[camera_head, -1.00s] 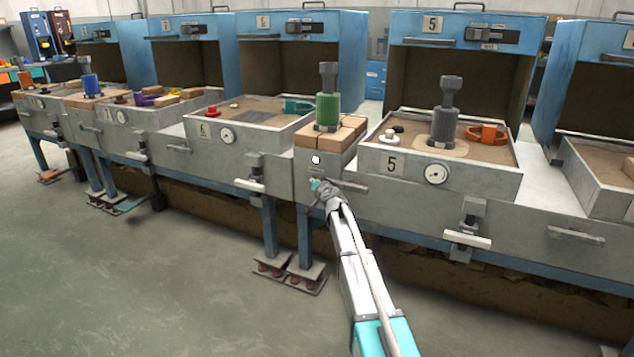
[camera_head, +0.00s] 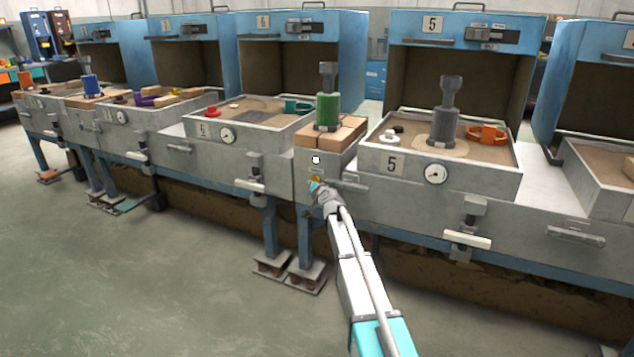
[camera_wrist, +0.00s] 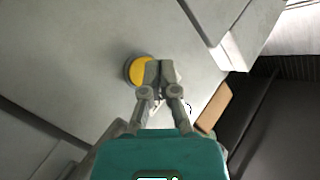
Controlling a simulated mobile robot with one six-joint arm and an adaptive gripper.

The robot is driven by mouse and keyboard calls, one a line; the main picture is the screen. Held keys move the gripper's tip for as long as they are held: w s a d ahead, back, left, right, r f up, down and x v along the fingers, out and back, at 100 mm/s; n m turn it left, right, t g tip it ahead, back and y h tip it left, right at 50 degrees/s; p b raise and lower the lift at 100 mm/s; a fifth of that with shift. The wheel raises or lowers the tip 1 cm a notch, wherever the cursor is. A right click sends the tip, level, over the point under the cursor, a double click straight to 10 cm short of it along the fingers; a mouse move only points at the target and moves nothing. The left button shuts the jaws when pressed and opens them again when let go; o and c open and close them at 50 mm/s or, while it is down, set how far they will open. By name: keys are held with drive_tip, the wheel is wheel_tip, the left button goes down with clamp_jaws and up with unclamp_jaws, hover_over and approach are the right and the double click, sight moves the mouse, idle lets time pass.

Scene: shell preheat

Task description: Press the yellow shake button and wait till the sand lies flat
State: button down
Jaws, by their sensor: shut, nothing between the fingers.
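The yellow shake button (camera_head: 316,179) is on the grey front panel between bins 5 and 6. In the wrist view the round yellow button (camera_wrist: 138,70) has a dark rim and is partly covered by my fingertips. My gripper (camera_head: 318,187) is shut and empty, its tips at the right side of the button; it also shows in the wrist view (camera_wrist: 160,70). I cannot tell whether it touches or presses the button. Sand (camera_head: 503,152) lies in bin 5 around a grey cylinder, with a paler patch at its foot. Sand (camera_head: 225,113) in bin 6 has a darker grey patch.
A green stamp (camera_head: 327,108) stands on wooden blocks above. Open floor (camera_head: 150,270) lies in front of the bench.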

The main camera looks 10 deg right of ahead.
drive_tip(key=shift+s+a, duration=0.1)
drive_tip(key=shift+s+a, duration=0.7)
drive_tip(key=shift+s, duration=0.25)
drive_tip(key=shift+s+a, duration=0.7)
drive_tip(key=shift+s, duration=0.25)
drive_tip(key=shift+s, duration=0.1)
